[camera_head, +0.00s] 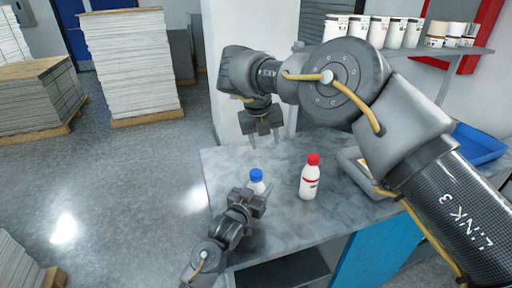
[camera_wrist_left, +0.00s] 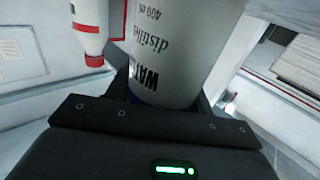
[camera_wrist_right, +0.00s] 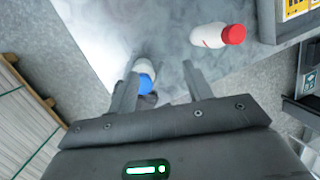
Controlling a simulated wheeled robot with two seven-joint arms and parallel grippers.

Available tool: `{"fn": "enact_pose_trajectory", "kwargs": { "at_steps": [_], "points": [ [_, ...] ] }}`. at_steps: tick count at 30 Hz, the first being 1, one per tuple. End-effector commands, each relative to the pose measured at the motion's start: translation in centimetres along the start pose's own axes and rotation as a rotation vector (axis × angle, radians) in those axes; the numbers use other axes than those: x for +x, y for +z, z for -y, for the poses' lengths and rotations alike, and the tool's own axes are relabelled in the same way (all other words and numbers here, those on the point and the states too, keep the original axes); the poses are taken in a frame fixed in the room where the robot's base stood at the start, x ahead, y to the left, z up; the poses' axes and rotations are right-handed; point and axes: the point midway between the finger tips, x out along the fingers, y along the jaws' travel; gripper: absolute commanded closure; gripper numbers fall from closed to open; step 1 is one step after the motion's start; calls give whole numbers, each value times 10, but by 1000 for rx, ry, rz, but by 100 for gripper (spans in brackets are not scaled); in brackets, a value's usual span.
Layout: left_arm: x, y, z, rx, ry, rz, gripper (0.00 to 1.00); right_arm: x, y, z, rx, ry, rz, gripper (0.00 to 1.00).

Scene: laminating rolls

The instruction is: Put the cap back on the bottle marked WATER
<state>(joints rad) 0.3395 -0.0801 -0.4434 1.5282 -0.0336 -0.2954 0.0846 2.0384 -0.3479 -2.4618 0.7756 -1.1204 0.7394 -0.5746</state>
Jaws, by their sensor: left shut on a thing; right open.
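A white bottle with a blue cap (camera_head: 257,175) stands near the left edge of the grey table. In the left wrist view the white bottle (camera_wrist_left: 185,45) carries the words WATER and distilled, upside down in the picture. My left gripper (camera_head: 254,198) is shut on this bottle. The blue cap (camera_wrist_right: 146,85) is at the bottle's top; I cannot tell whether it is screwed tight. My right gripper (camera_head: 263,138) is open and empty, above and beyond the bottle, fingers pointing down. A second white bottle with a red cap (camera_head: 313,160) stands upright to the right.
The grey table (camera_head: 285,153) has bare room around the bottles. A tray (camera_head: 360,165) lies on the right, partly behind my arm, and a blue bin (camera_head: 480,145) stands beyond. White containers (camera_head: 395,33) line a shelf at the back. Paper stacks (camera_head: 130,60) stand on the floor at left.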

Motion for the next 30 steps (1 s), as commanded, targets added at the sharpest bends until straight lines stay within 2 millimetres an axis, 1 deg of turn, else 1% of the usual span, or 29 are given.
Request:
{"fn": "enact_pose_trajectory", "kwargs": {
  "at_steps": [1, 3, 6, 9, 12, 15, 18, 27, 30],
  "points": [
    [0, 0, 0, 0, 1, 1, 100, -2, -1, -1, -126, 25, -23, 49],
    [0, 0, 0, 0, 1, 1, 100, -3, -5, -4, -309, 73, -57, 49],
    [0, 0, 0, 0, 1, 1, 100, -4, -12, -12, -539, 144, -94, 49],
    [0, 0, 0, 0, 1, 1, 100, -6, -20, -20, -719, 214, -116, 49],
    [0, 0, 0, 0, 1, 1, 100, -9, -26, -26, -842, 262, -125, 49],
    [0, 0, 0, 0, 1, 1, 100, -10, -29, -28, -908, 284, -127, 49],
    [0, 0, 0, 0, 1, 1, 100, -10, -30, -28, -937, 289, -125, 49],
    [0, 0, 0, 0, 1, 1, 100, -9, -30, -28, -941, 288, -124, 49],
    [0, 0, 0, 0, 1, 1, 100, -6, -31, -29, -940, 289, -125, 49]
  ]
}}
